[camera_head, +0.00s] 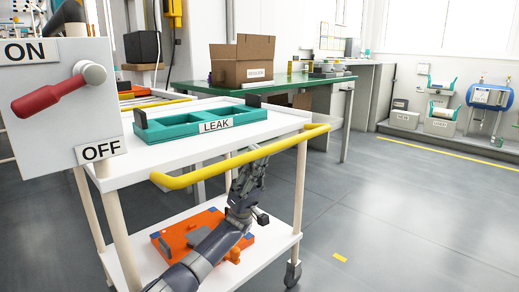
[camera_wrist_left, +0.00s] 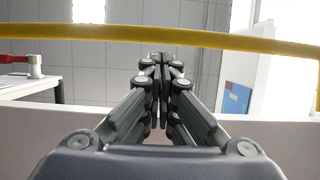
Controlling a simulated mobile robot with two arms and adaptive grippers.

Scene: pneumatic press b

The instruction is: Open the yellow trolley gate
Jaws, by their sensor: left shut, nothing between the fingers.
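The yellow gate bar (camera_head: 240,158) runs along the near side of the white trolley, at the height of its top shelf. It also crosses the upper part of the left wrist view (camera_wrist_left: 90,34). My left gripper (camera_head: 257,165) is just below the middle of the bar, pointing up, with its fingers together and nothing between them. In the left wrist view its closed fingertips (camera_wrist_left: 161,57) lie just under the bar. I cannot tell whether they touch it. My right gripper is out of view.
The trolley's top shelf (camera_head: 165,150) holds a green tray (camera_head: 165,131) labelled LEAK. An orange part (camera_head: 175,243) lies on the lower shelf. An ON/OFF panel (camera_head: 55,130) with a red lever (camera_head: 50,98) stands at left. The floor (camera_head: 420,200) at right is clear.

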